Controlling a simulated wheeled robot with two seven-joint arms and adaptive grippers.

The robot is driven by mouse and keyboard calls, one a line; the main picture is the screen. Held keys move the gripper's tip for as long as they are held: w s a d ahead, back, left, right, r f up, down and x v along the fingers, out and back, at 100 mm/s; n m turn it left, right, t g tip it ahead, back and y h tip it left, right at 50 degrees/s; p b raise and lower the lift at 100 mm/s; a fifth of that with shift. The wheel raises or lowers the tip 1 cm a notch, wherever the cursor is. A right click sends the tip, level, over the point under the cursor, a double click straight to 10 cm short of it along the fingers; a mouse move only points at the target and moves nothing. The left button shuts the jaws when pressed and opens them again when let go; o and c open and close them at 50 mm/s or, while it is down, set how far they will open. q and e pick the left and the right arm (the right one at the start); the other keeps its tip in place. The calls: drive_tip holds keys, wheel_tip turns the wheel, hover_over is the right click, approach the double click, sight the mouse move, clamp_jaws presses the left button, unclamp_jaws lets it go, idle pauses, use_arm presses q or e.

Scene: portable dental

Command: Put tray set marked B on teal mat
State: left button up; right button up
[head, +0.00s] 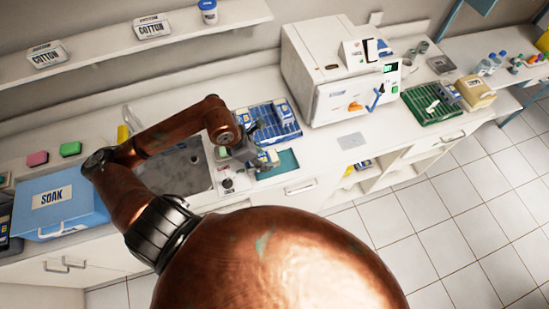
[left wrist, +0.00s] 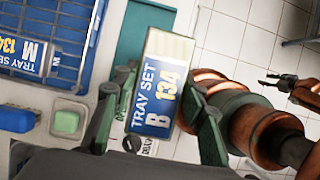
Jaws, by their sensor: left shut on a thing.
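The tray set marked B (left wrist: 157,85), a blue and cream pack labelled "TRAY SET B 134", sits between the fingers of my left gripper (left wrist: 155,118), which is shut on it. In the head view my left gripper (head: 250,158) holds the pack (head: 268,157) over or at the teal mat (head: 285,164). The teal mat (left wrist: 140,32) shows bare behind the pack in the left wrist view. I cannot tell whether the pack touches it. My right gripper (left wrist: 266,79) is small at the right of the left wrist view, its fingertips apart and empty.
A blue wire rack (head: 288,128) holding a tray set marked M (left wrist: 28,55) stands behind the mat. The sink (head: 180,170) and blue SOAK box (head: 58,203) lie left. A white sterilizer (head: 318,65) and green rack (head: 425,105) stand right. The counter edge is close to the mat.

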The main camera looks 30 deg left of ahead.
use_arm(q)
drive_tip(key=w+f, duration=0.4)
drive_tip(key=w+d+f+p, duration=0.1)
drive_tip(key=w+f, duration=0.1)
drive_tip(key=shift+w+d+f, duration=0.1)
drive_tip(key=shift+w+f, duration=0.2)
drive_tip(key=shift+w, duration=0.1)
wheel_tip(320, 180, down, 3)
drive_tip(key=shift+r+p, duration=0.1)
drive_tip(key=shift+p, duration=0.4)
drive_tip(key=shift+f, duration=0.35)
drive_tip(key=o, duration=1.4)
drive_tip(key=shift+r, duration=0.15)
drive_tip(key=shift+b+v, duration=0.9)
drive_tip(key=shift+v, duration=5.1)
drive_tip(key=shift+w+r, duration=0.1)
drive_tip(key=shift+w, duration=0.05)
